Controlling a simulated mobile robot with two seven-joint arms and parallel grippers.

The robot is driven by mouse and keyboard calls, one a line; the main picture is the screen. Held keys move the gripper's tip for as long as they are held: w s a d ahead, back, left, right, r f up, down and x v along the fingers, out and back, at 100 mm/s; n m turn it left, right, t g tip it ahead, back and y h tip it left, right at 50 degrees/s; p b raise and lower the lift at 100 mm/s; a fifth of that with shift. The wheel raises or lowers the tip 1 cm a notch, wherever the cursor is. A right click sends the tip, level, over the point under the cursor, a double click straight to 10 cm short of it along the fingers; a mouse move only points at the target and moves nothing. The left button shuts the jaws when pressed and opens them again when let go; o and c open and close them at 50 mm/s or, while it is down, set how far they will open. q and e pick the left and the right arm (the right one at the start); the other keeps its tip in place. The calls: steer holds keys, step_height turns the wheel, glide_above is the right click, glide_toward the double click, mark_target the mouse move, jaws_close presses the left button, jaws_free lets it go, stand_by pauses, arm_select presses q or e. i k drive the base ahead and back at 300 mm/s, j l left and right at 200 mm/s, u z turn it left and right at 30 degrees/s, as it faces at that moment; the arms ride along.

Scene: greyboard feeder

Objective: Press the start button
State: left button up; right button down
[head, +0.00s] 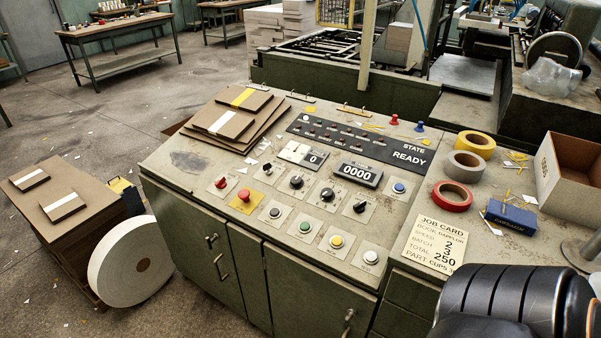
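A green button (305,227) sits in the front row of the sloped control console (190,160), on a small light plate. Its label is too small to read, so I cannot confirm that it is the start button. Neither of my grippers is in view, and nothing touches the buttons.
Board stacks (225,121) lie at the console's back left. Tape rolls (464,166), a job card (435,243) and an open carton (572,180) stand right.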

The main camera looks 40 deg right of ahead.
mark_target(304, 227)
steer(key=i+j+z, duration=0.1)
steer(key=i+z, duration=0.15)
steer(key=z, duration=0.15)
steer(key=i+j+z, duration=0.15)
steer(key=z, duration=0.25)
steer(key=i+j+z, duration=0.25)
steer(key=z, duration=0.2)
steer(key=i+j+z, duration=0.25)
steer(key=z, duration=0.15)
steer(key=i+j+z, duration=0.1)
steer(key=j+z, duration=0.6)
steer(key=j, duration=0.15)
steer(key=i+j+z, duration=0.1)
steer(key=j+z, duration=0.2)
steer(key=j, duration=0.15)
